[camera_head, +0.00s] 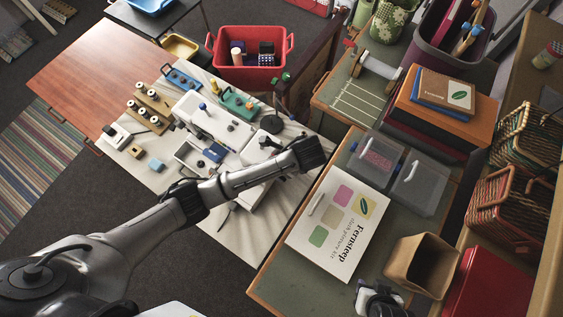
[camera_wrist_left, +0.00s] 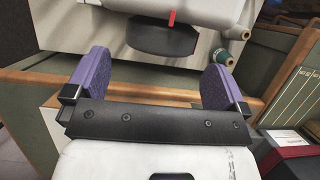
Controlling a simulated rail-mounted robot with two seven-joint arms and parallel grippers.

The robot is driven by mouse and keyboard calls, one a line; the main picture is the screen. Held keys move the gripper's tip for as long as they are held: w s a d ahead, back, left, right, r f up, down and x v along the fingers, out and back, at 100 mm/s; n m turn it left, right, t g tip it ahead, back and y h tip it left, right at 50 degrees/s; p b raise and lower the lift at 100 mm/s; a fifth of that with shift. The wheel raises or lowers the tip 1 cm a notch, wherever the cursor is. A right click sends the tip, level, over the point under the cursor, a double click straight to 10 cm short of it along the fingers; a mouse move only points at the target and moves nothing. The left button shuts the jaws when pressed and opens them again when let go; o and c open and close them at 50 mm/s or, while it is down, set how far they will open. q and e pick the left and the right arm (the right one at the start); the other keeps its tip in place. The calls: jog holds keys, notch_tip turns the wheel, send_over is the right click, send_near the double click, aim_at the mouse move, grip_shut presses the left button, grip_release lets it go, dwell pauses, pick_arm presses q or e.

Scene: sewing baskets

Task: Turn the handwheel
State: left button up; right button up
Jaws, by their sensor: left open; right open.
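The white sewing machine (camera_head: 215,118) stands on a pale mat on the wooden table. Its dark round handwheel (camera_head: 271,124) is at the machine's right end. In the left wrist view the handwheel (camera_wrist_left: 163,38) is a dark disc beyond the fingers, with a small red mark (camera_wrist_left: 172,17) on the white body above it. My left gripper (camera_wrist_left: 160,72) is open, its purple fingers apart with nothing between them. In the head view my left arm reaches over the table and its fingers are hidden. My right gripper (camera_head: 378,292) is open and empty at the bottom, over the green-topped bench.
Wooden spool racks (camera_head: 150,107), a teal piece (camera_head: 238,103) and small blocks surround the machine. A red basket (camera_head: 249,72) stands behind. A Fernsteep kit (camera_head: 338,222), clear boxes (camera_head: 415,183) and a tan bin (camera_head: 422,265) crowd the right bench (camera_head: 272,272).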

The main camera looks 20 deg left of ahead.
pick_arm(q)
jog(key=shift+x, duration=2.2)
jog(key=shift+w+a, duration=0.1)
jog(key=shift+a, duration=0.05)
jog(key=shift+c, duration=0.3)
jog(key=c, duration=0.6)
